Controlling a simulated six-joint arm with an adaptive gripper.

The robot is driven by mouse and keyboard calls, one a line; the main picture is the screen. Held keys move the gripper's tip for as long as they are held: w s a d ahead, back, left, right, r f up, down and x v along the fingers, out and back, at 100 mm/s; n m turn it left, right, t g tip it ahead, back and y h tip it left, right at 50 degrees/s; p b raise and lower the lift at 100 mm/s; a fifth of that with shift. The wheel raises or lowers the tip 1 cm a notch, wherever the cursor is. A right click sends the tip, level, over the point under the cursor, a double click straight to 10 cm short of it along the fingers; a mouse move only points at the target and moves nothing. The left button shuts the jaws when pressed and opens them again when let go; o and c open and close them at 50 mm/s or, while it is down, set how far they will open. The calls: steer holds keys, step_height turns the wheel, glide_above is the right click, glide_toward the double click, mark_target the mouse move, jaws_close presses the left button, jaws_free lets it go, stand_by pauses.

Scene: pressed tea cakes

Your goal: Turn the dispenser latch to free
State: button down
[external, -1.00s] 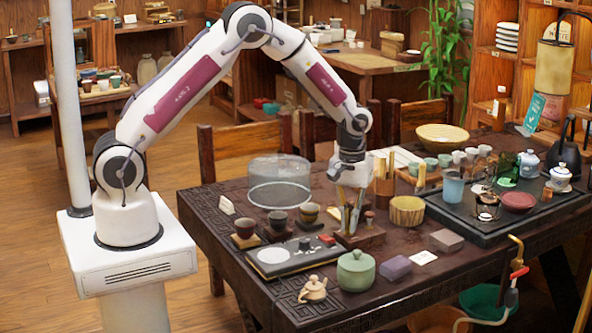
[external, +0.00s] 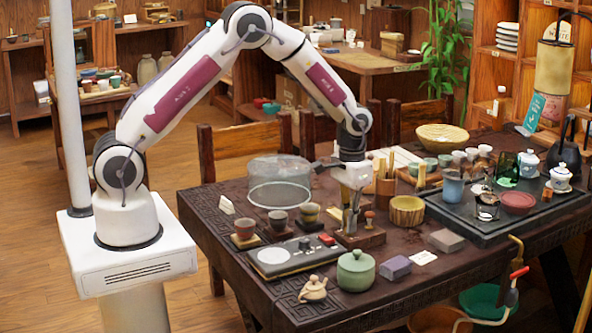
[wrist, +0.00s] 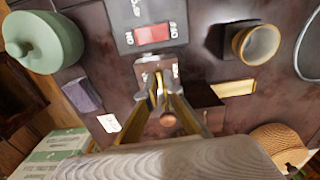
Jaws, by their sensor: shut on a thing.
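My gripper (external: 351,229) points down over a dark wooden block (external: 372,238) near the middle of the table. In the wrist view its fingertips (wrist: 160,98) are close together, shut on a small piece that they mostly hide; I take it to be the dispenser latch. A pale marked plate (wrist: 148,69) shows just beyond the fingertips, its lettering too small to read. A small brown round knob (wrist: 168,120) shows between the fingers in the wrist view; a knobbed wooden piece (external: 369,217) stands right of the gripper in the external view.
A black device (external: 290,266) with a red switch (wrist: 152,34) lies close by.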

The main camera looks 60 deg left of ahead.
steer(key=shift+w, duration=0.1)
stand_by(0.3)
steer(key=c, duration=2.2)
jaws_free()
steer(key=shift+r, duration=0.1)
steer(key=shift+r, duration=3.7)
